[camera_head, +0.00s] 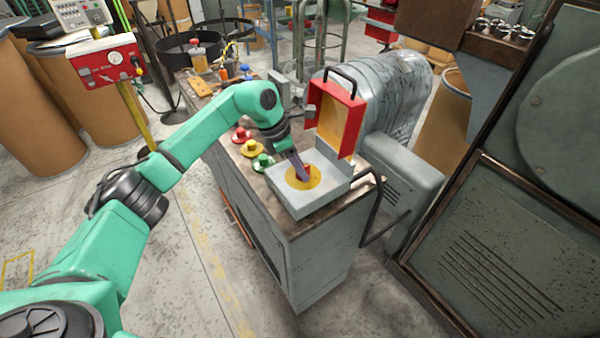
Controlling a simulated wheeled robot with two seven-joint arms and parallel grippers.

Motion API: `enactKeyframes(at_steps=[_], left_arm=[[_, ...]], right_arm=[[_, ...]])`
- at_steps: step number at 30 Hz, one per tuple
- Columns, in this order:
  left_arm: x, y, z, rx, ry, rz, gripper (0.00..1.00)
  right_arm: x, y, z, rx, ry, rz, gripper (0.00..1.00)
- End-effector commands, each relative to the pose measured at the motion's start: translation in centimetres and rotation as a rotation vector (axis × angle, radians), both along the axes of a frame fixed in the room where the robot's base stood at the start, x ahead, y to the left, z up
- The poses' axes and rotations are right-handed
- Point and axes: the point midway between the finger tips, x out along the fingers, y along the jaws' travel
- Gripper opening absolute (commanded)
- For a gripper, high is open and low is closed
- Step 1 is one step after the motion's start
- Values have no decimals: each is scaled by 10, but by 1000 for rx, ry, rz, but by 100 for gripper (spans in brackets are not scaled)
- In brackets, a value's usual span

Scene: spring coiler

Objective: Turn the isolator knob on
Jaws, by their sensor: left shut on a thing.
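The isolator knob (307,170) is a small red part on a round yellow plate (298,184), on top of a light grey box (308,203) at the bench's near end. My left gripper (303,177) reaches down over the yellow plate from the left and is shut on the knob. The fingers hide most of the knob, so I cannot tell which way it points. My right gripper is not in view.
A red open cover (357,125) with a black handle stands just behind the box. Red (242,134), yellow (254,148) and green (263,162) buttons sit on the bench left of the box. A bent dark rail (374,215) runs at the right.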

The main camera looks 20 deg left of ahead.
Motion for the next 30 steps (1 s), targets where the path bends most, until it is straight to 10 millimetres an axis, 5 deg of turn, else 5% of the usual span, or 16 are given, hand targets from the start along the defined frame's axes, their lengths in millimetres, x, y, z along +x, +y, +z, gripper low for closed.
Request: enactKeyframes(at_steps=[15,30], left_arm=[[5,0,1,-1,-5,-454,0],[7,0,2,0,-6,-646,0]], right_arm=[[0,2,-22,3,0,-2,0],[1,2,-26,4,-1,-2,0]])
